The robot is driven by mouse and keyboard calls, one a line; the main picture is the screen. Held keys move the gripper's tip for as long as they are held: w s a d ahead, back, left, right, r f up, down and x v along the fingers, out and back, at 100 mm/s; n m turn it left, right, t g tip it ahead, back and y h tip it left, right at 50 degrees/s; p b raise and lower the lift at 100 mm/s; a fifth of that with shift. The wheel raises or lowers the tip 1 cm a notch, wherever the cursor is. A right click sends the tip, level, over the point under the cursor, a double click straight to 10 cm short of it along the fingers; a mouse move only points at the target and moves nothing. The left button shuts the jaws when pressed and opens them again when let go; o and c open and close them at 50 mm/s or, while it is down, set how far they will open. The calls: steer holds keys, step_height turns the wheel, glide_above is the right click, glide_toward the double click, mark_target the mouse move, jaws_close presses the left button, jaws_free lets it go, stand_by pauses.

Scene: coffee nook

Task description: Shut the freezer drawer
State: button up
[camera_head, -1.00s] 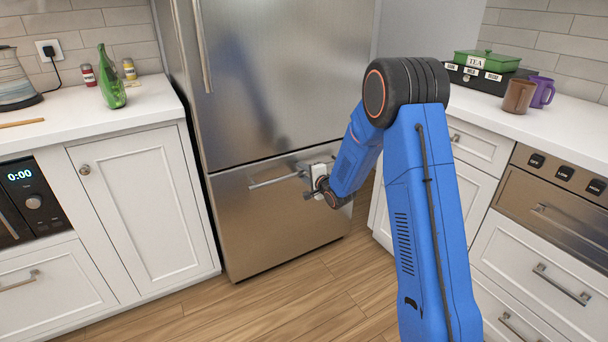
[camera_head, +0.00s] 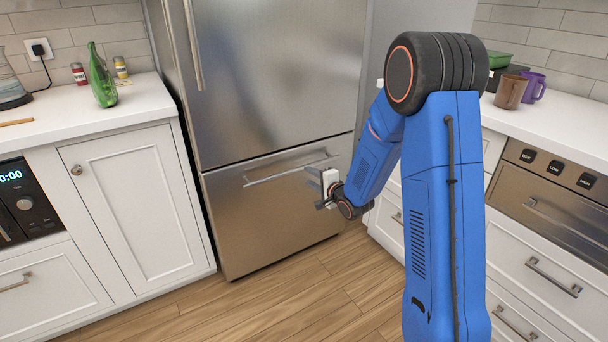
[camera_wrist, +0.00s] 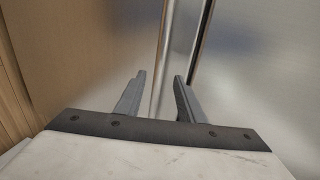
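The freezer drawer (camera_head: 275,220) is the steel lower front of the fridge, with a long horizontal bar handle (camera_head: 285,172). Its front looks flush with the door above, with only a thin seam between them; a small gap would be hard to tell. My gripper (camera_head: 322,190) is in front of the drawer's right side, just below the right end of the handle.
The upper fridge door (camera_head: 280,80) looks shut. White cabinets stand on the left (camera_head: 135,205) and right (camera_head: 540,265), close to the fridge's sides. The wooden floor (camera_head: 270,310) before the drawer is clear. A green bottle (camera_head: 101,80) and two mugs (camera_head: 510,92) stand on the counters.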

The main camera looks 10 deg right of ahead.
steer(key=v, duration=0.6)
steer(key=shift+s, duration=0.2)
steer(key=shift+d+r, duration=0.1)
steer(key=shift+d, duration=0.05)
steer(key=s+d+r+n+g+h, duration=0.25)
steer(key=s+r, duration=0.25)
steer(key=s, duration=0.3)
steer(key=s+d+r+n+g+h, duration=0.25)
steer(key=s+r+n, duration=0.2)
steer(key=s, duration=0.25)
steer(key=s+a+r+n+g, duration=0.2)
steer(key=s+n+g, duration=0.3)
steer(key=s, duration=2.5)
steer(key=shift+r+n, duration=0.2)
steer(key=shift+n, duration=1)
steer(key=shift+a, duration=0.2)
steer(key=shift+c, duration=0.5)
